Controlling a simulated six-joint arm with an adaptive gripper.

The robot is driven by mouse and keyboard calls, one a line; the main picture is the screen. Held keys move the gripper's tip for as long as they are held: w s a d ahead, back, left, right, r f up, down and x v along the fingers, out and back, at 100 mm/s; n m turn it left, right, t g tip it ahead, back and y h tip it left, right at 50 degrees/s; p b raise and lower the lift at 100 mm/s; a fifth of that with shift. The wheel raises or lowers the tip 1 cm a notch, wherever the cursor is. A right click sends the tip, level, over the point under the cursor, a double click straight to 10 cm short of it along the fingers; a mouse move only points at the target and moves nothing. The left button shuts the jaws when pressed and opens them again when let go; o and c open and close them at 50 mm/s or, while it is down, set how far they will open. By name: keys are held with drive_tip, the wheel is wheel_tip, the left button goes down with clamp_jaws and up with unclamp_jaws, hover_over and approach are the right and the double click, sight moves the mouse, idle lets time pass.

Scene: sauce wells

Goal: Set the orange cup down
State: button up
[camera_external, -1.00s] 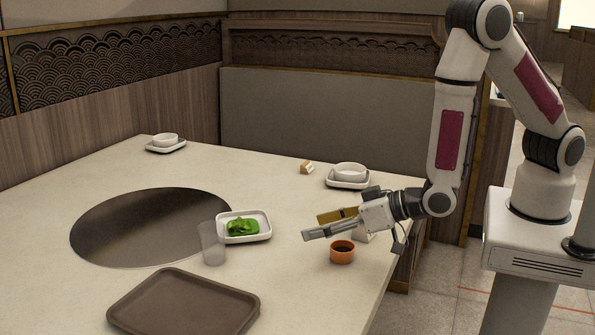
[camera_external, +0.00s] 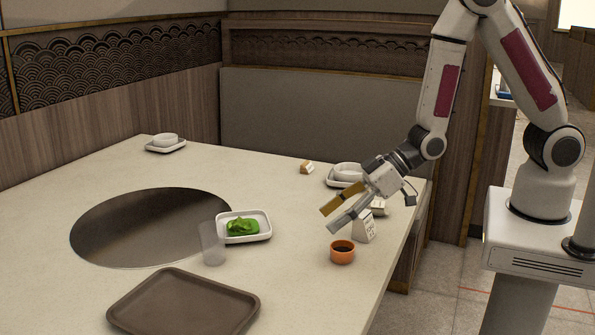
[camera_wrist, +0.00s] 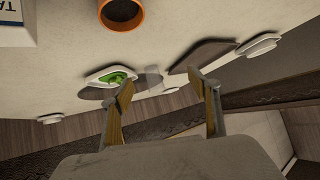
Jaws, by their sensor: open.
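The orange cup (camera_external: 342,252) stands upright on the table near its right edge, with dark contents showing inside. It also shows at the top of the wrist view (camera_wrist: 120,12), partly cut off by the frame edge. My gripper (camera_external: 332,219) is open and empty, above and behind the cup and apart from it. In the wrist view my gripper's two fingers (camera_wrist: 166,88) are spread wide with nothing between them.
A white labelled block (camera_external: 364,228) stands right behind the cup, close to my gripper. A brown tray (camera_external: 184,327) lies at the front, with a clear glass (camera_external: 212,244) and a white dish of greens (camera_external: 264,222) behind it. A bowl (camera_external: 349,170) sits farther back.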

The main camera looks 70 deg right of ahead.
drive_tip(key=s+d+n+g, duration=0.35)
drive_tip(key=s+d, duration=0.25)
drive_tip(key=d, duration=0.2)
approach(333, 259)
drive_tip(key=shift+s+d+f+t, duration=0.2)
drive_tip(key=shift+s+d, duration=0.15)
drive_tip(key=shift+d, duration=0.15)
drive_tip(key=shift+s+d+f+t, duration=0.1)
drive_tip(key=shift+s+d+t, duration=0.05)
drive_tip(key=shift+s+d, duration=0.35)
drive_tip(key=shift+w, duration=0.1)
drive_tip(key=shift+x, duration=1.2)
drive_tip(key=shift+w+a, duration=0.1)
drive_tip(key=shift+a, duration=0.05)
drive_tip(key=shift+w+a+f, duration=0.8)
drive_tip(key=shift+w+a, duration=0.1)
drive_tip(key=shift+a, duration=0.2)
drive_tip(key=shift+x, duration=1)
drive_tip(key=shift+d, duration=0.1)
